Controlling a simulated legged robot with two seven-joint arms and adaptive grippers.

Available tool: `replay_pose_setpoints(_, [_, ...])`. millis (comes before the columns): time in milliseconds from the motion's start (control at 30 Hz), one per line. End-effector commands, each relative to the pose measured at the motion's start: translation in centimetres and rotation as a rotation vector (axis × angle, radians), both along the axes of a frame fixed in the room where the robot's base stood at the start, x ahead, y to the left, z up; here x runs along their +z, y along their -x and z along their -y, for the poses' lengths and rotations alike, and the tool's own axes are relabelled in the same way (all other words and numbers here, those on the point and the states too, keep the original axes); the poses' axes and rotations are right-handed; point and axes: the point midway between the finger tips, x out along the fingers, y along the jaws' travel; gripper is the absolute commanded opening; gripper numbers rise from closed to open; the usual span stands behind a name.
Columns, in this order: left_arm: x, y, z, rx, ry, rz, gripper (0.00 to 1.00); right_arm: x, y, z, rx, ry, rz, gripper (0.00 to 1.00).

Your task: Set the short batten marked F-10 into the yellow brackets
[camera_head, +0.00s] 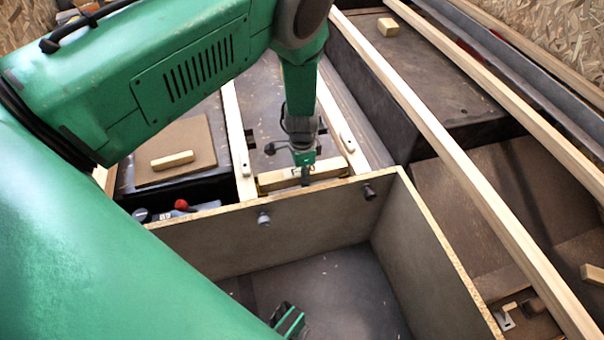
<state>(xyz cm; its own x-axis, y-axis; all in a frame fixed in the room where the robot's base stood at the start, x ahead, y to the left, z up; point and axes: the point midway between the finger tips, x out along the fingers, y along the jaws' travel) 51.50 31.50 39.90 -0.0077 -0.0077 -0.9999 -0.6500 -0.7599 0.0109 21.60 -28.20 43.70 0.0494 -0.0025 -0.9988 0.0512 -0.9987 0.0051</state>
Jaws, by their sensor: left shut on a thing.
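A short pale wooden batten (276,181) lies crosswise between two long pale rails, just behind the top edge of the plywood box. A dark marking shows on it near the fingers, too small to read. My left gripper (305,174) points down from above and is shut on this batten near its middle. The batten's ends lie close to the left rail (238,135) and right rail (343,128); I cannot tell whether they touch. I cannot make out any yellow brackets; the gripper hides part of this area.
Long battens (470,200) run along the right. A small block (172,160) lies on a brown board (190,140) at left; another block (388,27) lies on a dark surface.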

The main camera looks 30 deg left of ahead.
Motion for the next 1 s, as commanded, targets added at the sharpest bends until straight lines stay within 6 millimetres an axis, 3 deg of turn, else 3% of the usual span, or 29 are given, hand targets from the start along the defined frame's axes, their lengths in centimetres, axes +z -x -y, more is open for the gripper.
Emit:
replay_pose_setpoints(467, [0.0, 0.1, 0.0, 0.001, 0.001, 0.0, 0.0, 0.4, 0.0, 0.0, 0.0, 0.0, 0.0, 0.4])
replay_pose_setpoints(500, [0.0, 0.1, 0.0, 0.001, 0.001, 0.0, 0.48, 0.4, 0.0, 0.0, 0.0, 0.0, 0.0, 0.4])
replay_pose_setpoints(533, [0.0, 0.1, 0.0, 0.001, 0.001, 0.0, 0.59, 0.4, 0.0, 0.0, 0.0, 0.0, 0.0, 0.4])
replay_pose_setpoints(867, [0.1, 0.2, 0.0, 0.001, 0.001, -0.001, 0.59, 0.4, 0.1, 0.0, 0.0, 0.0, 0.002, 0.4])
replay_pose_setpoints(1000, [1.4, 0.1, -0.1, 0.001, 0.001, 0.001, 0.59, 0.4, 0.2, 0.0, 0.0, 0.0, 0.002, 0.4])
